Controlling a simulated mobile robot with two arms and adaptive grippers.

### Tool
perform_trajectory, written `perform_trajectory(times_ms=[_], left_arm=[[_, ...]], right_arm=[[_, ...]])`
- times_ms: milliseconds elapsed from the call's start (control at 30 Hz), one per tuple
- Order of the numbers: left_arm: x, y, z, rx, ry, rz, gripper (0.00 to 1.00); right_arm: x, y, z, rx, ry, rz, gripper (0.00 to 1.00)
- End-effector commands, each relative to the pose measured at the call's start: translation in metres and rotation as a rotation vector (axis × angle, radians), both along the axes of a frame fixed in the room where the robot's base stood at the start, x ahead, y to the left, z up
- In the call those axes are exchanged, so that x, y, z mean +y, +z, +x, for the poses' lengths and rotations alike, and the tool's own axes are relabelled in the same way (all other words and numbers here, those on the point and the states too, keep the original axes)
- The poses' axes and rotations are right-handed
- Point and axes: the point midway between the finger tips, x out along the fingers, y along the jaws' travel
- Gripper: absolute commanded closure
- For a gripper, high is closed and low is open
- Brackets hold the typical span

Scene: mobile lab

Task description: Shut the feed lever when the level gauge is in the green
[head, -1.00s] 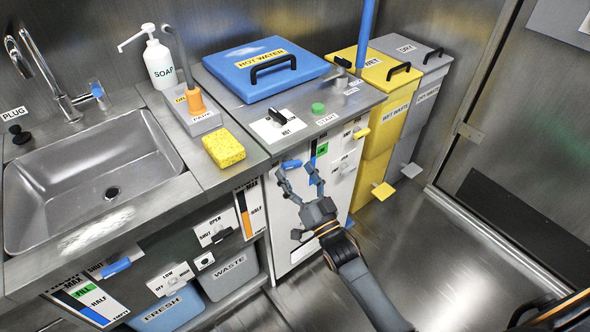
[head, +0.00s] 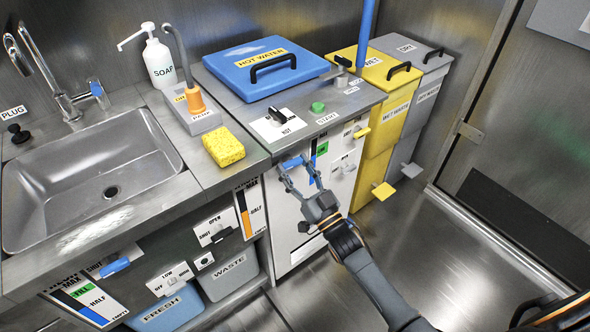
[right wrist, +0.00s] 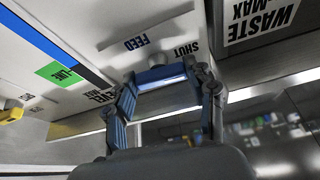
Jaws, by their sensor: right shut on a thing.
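The blue feed lever (head: 293,162) is on the white front panel of the hot-water unit. My right gripper (head: 299,174) is at it, fingers shut on the handle. In the right wrist view the lever's bar (right wrist: 162,82) lies between the fingertips, near the upside-down labels FEED and SHUT; the gripper partly hides it, so its exact setting is hard to tell. The level gauge (head: 312,168) is just right of the lever, with a blue column and a green LINE patch (right wrist: 60,74). The blue reaches about the green; its exact top is hard to tell.
A steel sink (head: 95,190) is at left, with a yellow sponge (head: 224,147) on the counter. Below are other gauges and levers and the blue FRESH tank (head: 165,308). Yellow (head: 385,110) and grey bins stand right. The floor at lower right is open.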

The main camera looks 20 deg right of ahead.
Motion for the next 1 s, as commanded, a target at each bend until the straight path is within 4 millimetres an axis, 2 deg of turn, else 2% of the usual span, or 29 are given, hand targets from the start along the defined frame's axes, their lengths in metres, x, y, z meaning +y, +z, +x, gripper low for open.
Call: perform_trajectory(times_ms=[100, 367, 400, 500, 833, 1000], left_arm=[[0.000, 0.003, 0.001, -0.001, 0.001, 0.001, 0.60], [0.000, 0.004, 0.001, -0.002, 0.001, 0.000, 0.60], [0.000, 0.004, 0.001, -0.002, 0.001, 0.000, 0.60], [0.000, 0.004, 0.001, -0.003, 0.001, 0.000, 0.60], [0.000, 0.003, 0.001, -0.001, 0.001, 0.001, 0.60], [0.000, 0.003, 0.001, -0.001, 0.001, 0.001, 0.60]], right_arm=[[-0.001, 0.000, 0.000, -0.038, 0.001, -0.102, 0.77], [-0.001, 0.000, 0.000, -0.042, -0.001, -0.114, 0.77], [-0.001, 0.000, 0.000, -0.042, -0.001, -0.114, 0.42], [-0.001, 0.000, 0.000, -0.042, -0.001, -0.114, 0.23], [-0.001, -0.001, -0.001, -0.040, 0.000, -0.112, 0.23], [-0.007, -0.008, -0.016, -0.039, 0.000, -0.112, 0.23]])
